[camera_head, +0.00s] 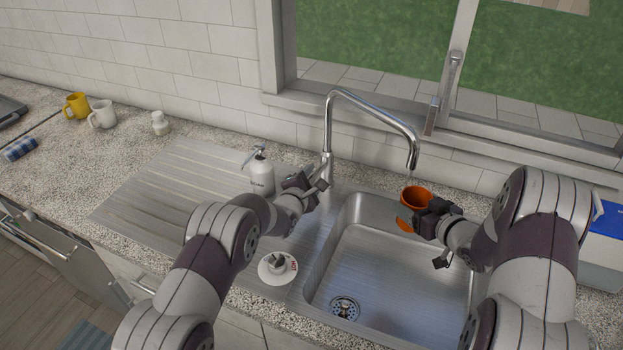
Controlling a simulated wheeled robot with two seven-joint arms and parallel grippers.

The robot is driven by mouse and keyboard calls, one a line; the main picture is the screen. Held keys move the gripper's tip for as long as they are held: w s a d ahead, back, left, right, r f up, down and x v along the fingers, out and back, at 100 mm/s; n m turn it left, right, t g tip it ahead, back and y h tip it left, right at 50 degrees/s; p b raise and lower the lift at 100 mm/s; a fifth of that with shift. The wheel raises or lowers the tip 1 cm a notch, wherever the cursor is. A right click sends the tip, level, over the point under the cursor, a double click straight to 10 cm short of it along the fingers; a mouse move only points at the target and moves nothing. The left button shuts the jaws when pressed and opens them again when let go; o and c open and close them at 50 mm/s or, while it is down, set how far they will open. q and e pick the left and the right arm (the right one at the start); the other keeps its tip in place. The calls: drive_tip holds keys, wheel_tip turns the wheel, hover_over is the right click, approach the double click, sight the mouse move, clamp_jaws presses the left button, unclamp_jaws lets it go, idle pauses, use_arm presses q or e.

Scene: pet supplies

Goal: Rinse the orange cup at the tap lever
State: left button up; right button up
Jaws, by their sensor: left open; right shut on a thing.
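The orange cup (415,197) is under the tap's spout, above the right-hand sink basin (385,265). My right gripper (421,214) is shut on it from the right and hides part of its side. The cup's opening faces up, and a thin stream seems to fall from the spout towards it. The chrome tap (328,135) stands behind the sink. My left gripper (318,190) is open close to the tap's base. The tap lever is hard to make out there, and I cannot tell whether the gripper touches it.
A white soap dispenser (261,175) stands left of my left gripper. Yellow (76,106) and white (102,114) mugs stand far left. The ribbed drainboard (165,190) is mostly clear.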

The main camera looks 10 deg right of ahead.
use_arm(q)
clamp_jaws()
drive_tip(key=shift+s+f+t+h, duration=0.1)
drive_tip(key=shift+f+t+h, duration=0.4)
drive_tip(key=shift+f+t, duration=0.2)
unclamp_jaws()
drive_tip(key=shift+a, duration=0.1)
drive_tip(key=f+v, duration=0.1)
drive_tip(key=v, duration=1.1)
drive_tip(key=shift+r, duration=0.5)
use_arm(e)
drive_tip(key=shift+s, duration=0.1)
